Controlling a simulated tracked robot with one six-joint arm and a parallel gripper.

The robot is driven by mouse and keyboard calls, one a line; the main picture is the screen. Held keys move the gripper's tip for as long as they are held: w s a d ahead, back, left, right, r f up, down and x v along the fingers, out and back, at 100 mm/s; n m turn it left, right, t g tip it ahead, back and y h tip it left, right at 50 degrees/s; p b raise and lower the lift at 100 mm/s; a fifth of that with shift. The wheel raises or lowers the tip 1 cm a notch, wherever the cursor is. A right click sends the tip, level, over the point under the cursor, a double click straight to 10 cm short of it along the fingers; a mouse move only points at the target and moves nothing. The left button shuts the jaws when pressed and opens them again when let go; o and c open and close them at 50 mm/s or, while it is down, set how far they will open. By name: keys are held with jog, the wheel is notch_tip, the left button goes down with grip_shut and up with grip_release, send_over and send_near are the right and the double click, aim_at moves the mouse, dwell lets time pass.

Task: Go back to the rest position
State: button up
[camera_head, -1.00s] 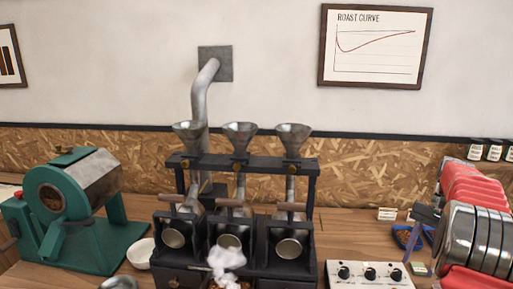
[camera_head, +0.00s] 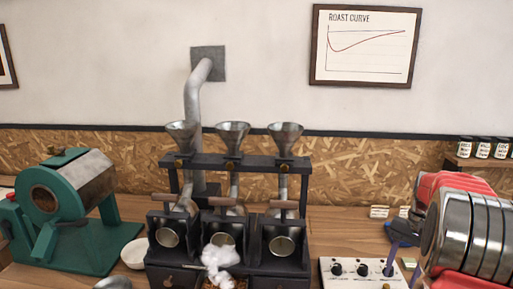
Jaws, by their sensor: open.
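My red and silver arm comes in at the right edge. My gripper (camera_head: 396,254) is small and dark at its far end, partly hidden by the arm. It is open, with nothing seen in it, and a thin dark finger shows in front of the right end of the white control box (camera_head: 350,272). I cannot tell whether it touches the box.
A black rack (camera_head: 240,163) with three metal funnels stands in the middle, white smoke (camera_head: 220,264) at its front. A green roaster (camera_head: 70,215) and a white bowl (camera_head: 135,252) stand left. Small labelled jars (camera_head: 484,147) sit on a shelf at right.

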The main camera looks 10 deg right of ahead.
jog(key=s+a+r+n+t, duration=0.2)
jog(key=s+a+r+n, duration=0.1)
jog(key=a, duration=0.9)
jog(key=s+a+r+n+t+h, duration=0.1)
jog(key=s+a+r+n+t, duration=0.1)
jog(key=a, duration=1)
jog(key=s+a+r+n+t+h, duration=0.1)
jog(key=s+a+r+n, duration=0.3)
jog(key=s+a, duration=0.4)
jog(key=a+n+t, duration=0.1)
jog(key=a, duration=0.3)
jog(key=shift+a+r+t, duration=0.2)
jog(key=shift+r+t, duration=0.1)
jog(key=shift+t, duration=0.1)
